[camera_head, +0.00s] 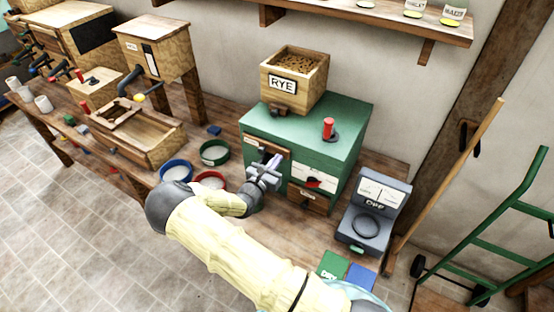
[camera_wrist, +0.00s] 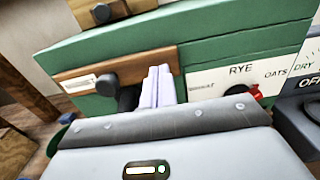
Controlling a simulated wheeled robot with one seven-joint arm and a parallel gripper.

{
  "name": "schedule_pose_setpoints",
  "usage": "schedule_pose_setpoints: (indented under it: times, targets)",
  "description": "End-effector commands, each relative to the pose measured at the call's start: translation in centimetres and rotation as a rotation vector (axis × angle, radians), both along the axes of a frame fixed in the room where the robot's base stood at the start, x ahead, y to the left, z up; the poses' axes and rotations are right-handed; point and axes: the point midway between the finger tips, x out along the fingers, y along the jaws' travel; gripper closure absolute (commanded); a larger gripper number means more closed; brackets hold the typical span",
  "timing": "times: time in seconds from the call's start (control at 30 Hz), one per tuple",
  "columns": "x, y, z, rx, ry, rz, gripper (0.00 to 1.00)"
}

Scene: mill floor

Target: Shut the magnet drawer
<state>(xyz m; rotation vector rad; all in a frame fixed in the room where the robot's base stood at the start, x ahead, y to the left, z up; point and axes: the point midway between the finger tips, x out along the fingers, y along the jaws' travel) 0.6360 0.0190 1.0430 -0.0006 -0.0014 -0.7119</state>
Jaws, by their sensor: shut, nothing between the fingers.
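The green mill cabinet (camera_head: 300,135) stands on the bench against the wall. A wooden drawer front (camera_head: 262,143) with a pale label and a dark knob sits at the upper left of its face; it also shows in the wrist view (camera_wrist: 78,72). Its label is too small to read. I cannot tell how far it stands out from the cabinet. My gripper (camera_head: 274,162) is shut and empty. In the wrist view its pale fingertips (camera_wrist: 156,86) overlap the drawer front's right part, right of the knob; whether they touch is unclear. A second small wooden drawer (camera_head: 308,202) is low on the cabinet's right.
A RYE grain box (camera_head: 296,78) and a red knob (camera_head: 328,128) are on top. Right of the lower drawer stands a grey scale (camera_head: 376,215). Several bowls, including a blue-rimmed one (camera_head: 176,171), lie left of my gripper. A dial panel (camera_wrist: 238,78) is beside the drawer.

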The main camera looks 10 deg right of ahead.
Motion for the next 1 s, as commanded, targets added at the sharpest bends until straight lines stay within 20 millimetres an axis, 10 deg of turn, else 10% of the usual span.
schedule_pose_setpoints:
  times: [0.6, 1.0]
  targets:
    - [-8.2, 7.6, -0.4, 0.004, 0.006, 0.002, 1.00]
    - [-8.8, 8.0, -0.2, 0.002, 0.006, 0.001, 1.00]
